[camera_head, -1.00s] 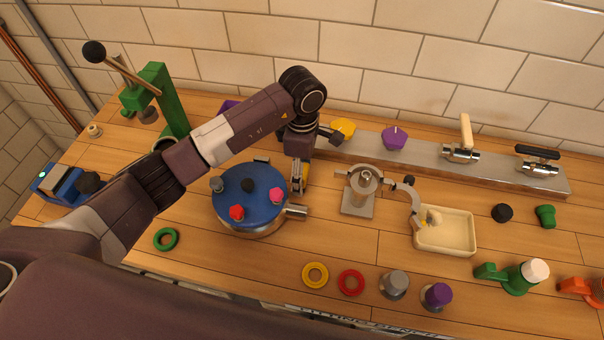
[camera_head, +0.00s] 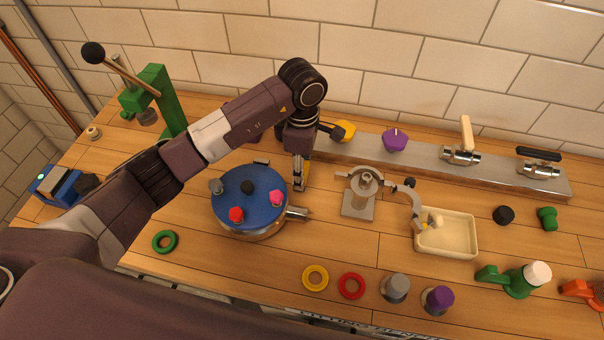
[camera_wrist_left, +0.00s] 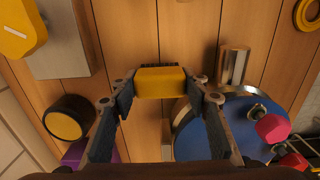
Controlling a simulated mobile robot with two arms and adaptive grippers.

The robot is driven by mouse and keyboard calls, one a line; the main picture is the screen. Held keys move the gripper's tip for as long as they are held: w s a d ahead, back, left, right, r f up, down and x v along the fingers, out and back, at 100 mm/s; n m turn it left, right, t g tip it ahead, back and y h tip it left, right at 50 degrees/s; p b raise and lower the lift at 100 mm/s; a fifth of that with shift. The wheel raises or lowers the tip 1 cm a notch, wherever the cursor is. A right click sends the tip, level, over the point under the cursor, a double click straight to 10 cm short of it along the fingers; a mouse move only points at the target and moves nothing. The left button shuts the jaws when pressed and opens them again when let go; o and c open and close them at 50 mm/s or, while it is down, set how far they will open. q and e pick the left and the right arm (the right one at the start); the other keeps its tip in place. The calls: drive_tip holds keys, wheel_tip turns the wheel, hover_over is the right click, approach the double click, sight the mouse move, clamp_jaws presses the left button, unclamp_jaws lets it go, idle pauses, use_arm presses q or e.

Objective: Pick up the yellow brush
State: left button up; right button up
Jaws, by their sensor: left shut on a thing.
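The yellow brush (camera_wrist_left: 160,82) sits between the fingertips of my left gripper (camera_wrist_left: 160,96) in the left wrist view, its yellow block facing the camera and a dark edge showing behind it. My left gripper is shut on it. In the head view my left gripper (camera_head: 300,182) points down just right of the blue-topped round fixture (camera_head: 250,190), and only a thin yellow sliver of the brush shows beside the fingers. I cannot tell whether the brush touches the bench. My right gripper is not in view.
A metal stand (camera_head: 358,200) is close on the right, with a cream tray (camera_head: 462,249) beyond it. A metal rail (camera_head: 425,158) with a yellow knob (camera_head: 347,129), a purple knob (camera_head: 395,140) and valves runs along the wall. Yellow (camera_head: 315,278) and red rings lie in front.

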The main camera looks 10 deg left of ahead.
use_arm(q)
wheel_tip(320, 180, up, 8)
drive_tip(key=shift+w+r+b, duration=0.1)
drive_tip(key=shift+w+b, duration=0.05)
drive_tip(key=shift+b, duration=1.1)
wheel_tip(320, 180, up, 10)
drive_tip(key=shift+b, duration=0.35)
drive_tip(key=o, duration=0.6)
drive_tip(key=shift+c, duration=0.2)
drive_tip(key=c, duration=0.4)
